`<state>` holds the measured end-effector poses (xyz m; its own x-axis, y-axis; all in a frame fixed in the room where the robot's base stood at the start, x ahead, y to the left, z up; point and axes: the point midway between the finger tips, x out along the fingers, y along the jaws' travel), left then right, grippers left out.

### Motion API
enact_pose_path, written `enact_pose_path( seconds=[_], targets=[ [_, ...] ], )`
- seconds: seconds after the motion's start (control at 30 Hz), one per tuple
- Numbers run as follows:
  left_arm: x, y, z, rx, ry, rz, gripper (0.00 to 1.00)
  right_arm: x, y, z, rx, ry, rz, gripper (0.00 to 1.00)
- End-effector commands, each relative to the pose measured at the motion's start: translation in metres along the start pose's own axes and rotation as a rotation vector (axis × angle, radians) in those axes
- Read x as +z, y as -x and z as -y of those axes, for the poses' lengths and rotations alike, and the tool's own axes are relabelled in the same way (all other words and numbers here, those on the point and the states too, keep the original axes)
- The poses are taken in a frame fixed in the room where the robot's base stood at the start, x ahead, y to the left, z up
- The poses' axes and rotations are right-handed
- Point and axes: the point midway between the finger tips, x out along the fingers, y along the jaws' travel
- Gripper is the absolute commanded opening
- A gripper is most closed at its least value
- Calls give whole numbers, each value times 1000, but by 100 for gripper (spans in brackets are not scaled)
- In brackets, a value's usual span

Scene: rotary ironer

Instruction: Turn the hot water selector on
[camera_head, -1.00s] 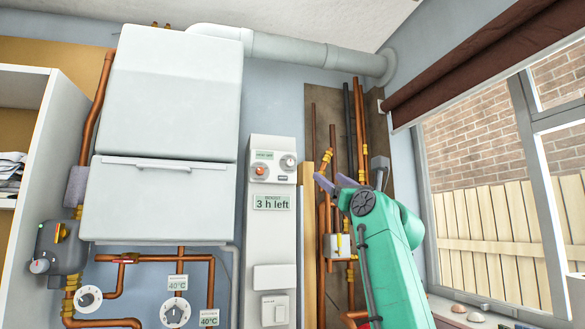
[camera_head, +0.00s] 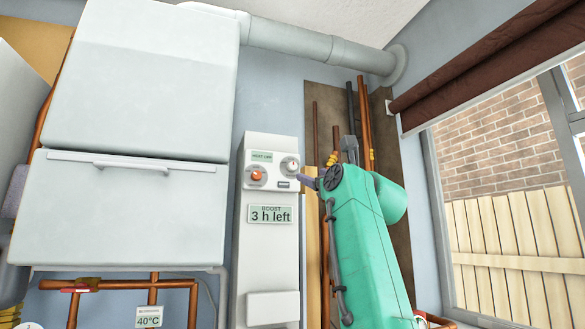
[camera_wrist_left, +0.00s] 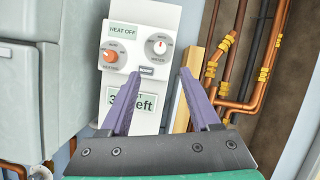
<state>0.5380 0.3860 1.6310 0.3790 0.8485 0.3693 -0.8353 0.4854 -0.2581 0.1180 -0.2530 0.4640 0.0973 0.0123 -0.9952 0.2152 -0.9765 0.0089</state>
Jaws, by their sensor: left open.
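A tall white control panel (camera_head: 267,227) is on the wall to the right of the boiler. Its top has two round dials: one with an orange knob (camera_head: 256,176) on the left and one with a white knob (camera_head: 290,165) on the right. In the left wrist view the orange knob (camera_wrist_left: 110,56) and the white knob (camera_wrist_left: 160,47), with a red mark, are beyond the fingers. My left gripper (camera_head: 308,182) is open and empty, just below and right of the white knob; contact is not visible. My right gripper is out of view.
A small label (camera_wrist_left: 122,32) reading "HEAT OFF" is above the orange knob. Copper pipes (camera_head: 365,125) run to the right, the white boiler (camera_head: 135,210) is to the left, and a window is at far right.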

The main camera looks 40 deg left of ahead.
Motion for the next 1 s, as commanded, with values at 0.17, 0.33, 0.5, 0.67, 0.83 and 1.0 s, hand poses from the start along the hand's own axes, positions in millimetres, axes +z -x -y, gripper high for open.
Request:
enact_pose_path(
  seconds=[0.17, 0.33, 0.5, 0.67, 0.83, 1.0],
  targets=[
    [10, -54, 2, 3, -4, -2, 63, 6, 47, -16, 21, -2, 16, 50],
    [10, -99, 2, 4, -5, -3, 63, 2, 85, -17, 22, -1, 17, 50],
    [6, -121, 1, 2, -3, -1, 63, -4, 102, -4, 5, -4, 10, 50],
    [0, -124, 0, 0, -1, -1, 63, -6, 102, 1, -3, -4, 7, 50],
    [0, -124, 0, 1, -1, -1, 59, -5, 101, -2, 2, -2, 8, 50],
    [0, -124, 0, 1, 0, -1, 0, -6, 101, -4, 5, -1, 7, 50]
  ],
)
